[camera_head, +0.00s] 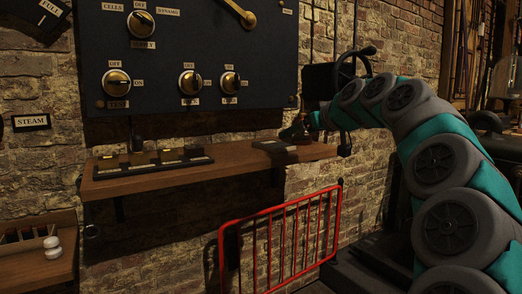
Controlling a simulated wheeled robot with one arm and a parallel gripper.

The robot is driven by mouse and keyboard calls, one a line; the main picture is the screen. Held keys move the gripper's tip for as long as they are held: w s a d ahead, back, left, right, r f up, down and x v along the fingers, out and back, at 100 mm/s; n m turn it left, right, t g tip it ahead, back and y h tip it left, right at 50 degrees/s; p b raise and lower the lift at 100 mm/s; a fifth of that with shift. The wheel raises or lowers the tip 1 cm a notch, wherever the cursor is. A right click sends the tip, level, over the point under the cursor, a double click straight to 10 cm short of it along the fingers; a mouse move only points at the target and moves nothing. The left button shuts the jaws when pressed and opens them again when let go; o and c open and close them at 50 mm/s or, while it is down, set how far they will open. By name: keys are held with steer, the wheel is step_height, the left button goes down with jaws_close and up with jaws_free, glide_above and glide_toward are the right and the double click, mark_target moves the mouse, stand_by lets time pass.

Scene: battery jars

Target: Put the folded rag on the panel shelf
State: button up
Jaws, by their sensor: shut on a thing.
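The panel shelf (230,163) is a long brown wooden board on the brick wall, below the dark switch panel. A flat dark grey piece, which looks like the folded rag (270,145), is at the right part of the shelf. My gripper (289,134) reaches in from the right, with its tip at the rag's right side. It is shut on the rag, though the fingers are small and dark here. The rag is at the level of the shelf top; I cannot tell whether it rests on the board or is just above it.
A dark tray with several small pieces (153,163) is on the left of the shelf. The shelf between tray and rag is clear. A red railing (282,240) stands below. A lower wooden shelf (38,262) with white items is at left. A black wheel (352,66) is behind my arm.

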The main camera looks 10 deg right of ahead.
glide_above(242, 156)
steer(key=shift+w+f, duration=0.1)
steer(key=shift+f, duration=2.35)
steer(key=shift+f, duration=0.2)
steer(key=o, duration=1.2)
steer(key=shift+r, duration=0.1)
steer(key=shift+o, duration=0.2)
